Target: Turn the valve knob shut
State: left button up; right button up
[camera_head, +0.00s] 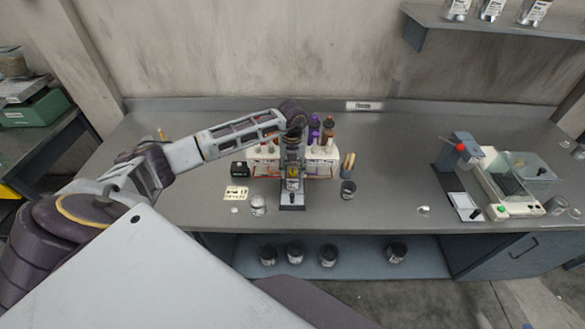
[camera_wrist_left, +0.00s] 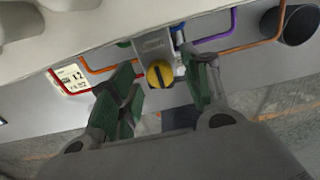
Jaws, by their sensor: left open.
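The valve knob (camera_wrist_left: 160,74) is a round yellow knob with a dark slot, in the middle of the left wrist view. It sits on a grey metal bracket (camera_wrist_left: 153,47). My left gripper (camera_wrist_left: 165,88) is open, with its green-padded fingers on either side of the knob in the picture; I see gaps between the pads and the knob. In the head view my left gripper (camera_head: 293,165) points down over the small stand (camera_head: 291,207) at the bench's middle and hides most of the knob area. My right gripper is not in view.
A white rack (camera_head: 318,160) with dark and purple bottles stands behind the gripper. Coloured tubes, one orange (camera_wrist_left: 258,46), run near the bracket. A dark cup (camera_head: 348,190) and a glass jar (camera_head: 258,205) flank the stand.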

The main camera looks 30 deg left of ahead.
pick_arm(q)
jog(key=shift+f, duration=0.2)
jog(key=c, duration=1.1)
jog(key=shift+o, duration=0.2)
